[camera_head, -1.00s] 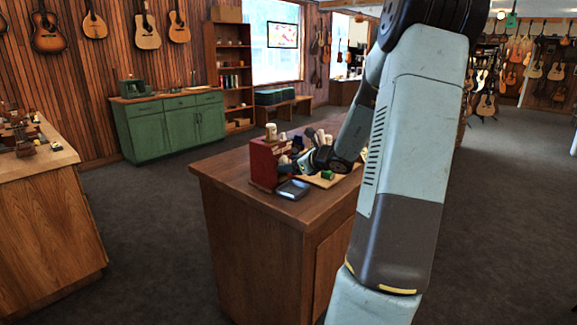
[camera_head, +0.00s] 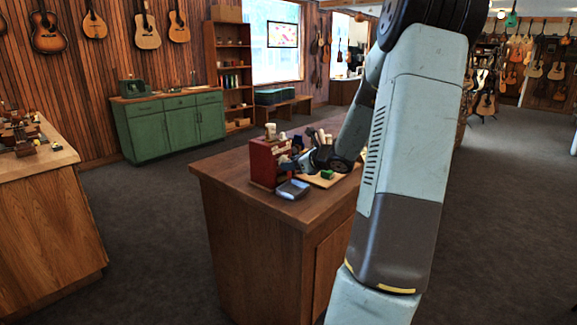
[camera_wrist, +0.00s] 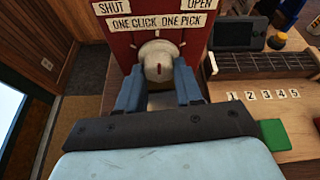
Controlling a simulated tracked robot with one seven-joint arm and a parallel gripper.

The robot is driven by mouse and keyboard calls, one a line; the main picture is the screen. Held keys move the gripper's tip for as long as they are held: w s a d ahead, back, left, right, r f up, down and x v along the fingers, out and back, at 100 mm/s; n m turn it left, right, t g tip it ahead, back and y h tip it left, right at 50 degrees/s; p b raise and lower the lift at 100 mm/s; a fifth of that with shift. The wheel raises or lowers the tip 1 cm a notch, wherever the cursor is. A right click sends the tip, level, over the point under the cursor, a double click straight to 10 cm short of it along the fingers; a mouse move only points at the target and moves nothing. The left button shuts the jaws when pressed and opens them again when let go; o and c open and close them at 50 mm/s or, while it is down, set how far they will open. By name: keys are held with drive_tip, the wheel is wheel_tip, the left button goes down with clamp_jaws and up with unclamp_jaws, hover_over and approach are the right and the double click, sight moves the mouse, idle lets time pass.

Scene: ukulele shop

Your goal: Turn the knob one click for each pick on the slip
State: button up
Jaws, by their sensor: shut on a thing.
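The red box (camera_head: 262,163) stands on the wooden counter in the head view. The wrist view shows its front panel (camera_wrist: 122,48), with labels reading SHUT, OPEN and ONE CLICK ONE PICK. A pale round knob (camera_wrist: 158,54) with a short red mark sits on the panel below the labels; the mark looks about upright. My gripper (camera_wrist: 160,84) has one blue finger on each side of the knob and is shut on it. In the head view my gripper (camera_head: 289,163) is at the box's front. I cannot make out a slip with picks.
Right of the box are a fretted neck piece (camera_wrist: 262,64), a row of number cards (camera_wrist: 265,94), a dark handheld device (camera_wrist: 236,34) and a green block (camera_wrist: 275,134). A grey tray (camera_head: 293,189) lies before the box. The counter's near left corner (camera_head: 235,180) is clear.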

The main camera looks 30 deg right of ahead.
drive_tip(key=m+y, duration=0.2)
drive_tip(key=m, duration=0.2)
drive_tip(key=m+y, duration=0.3)
drive_tip(key=shift+w+a+f+m+g, duration=0.1)
drive_tip(key=shift+f+m+g, duration=0.1)
drive_tip(key=shift+m+g, duration=0.2)
idle(0.3)
idle(0.4)
drive_tip(key=o, duration=1)
drive_tip(key=shift+d, duration=0.2)
drive_tip(key=v, duration=1.3)
drive_tip(key=shift+s+d+f, duration=0.15)
drive_tip(key=shift+s+d, duration=0.1)
drive_tip(key=shift+d, duration=0.05)
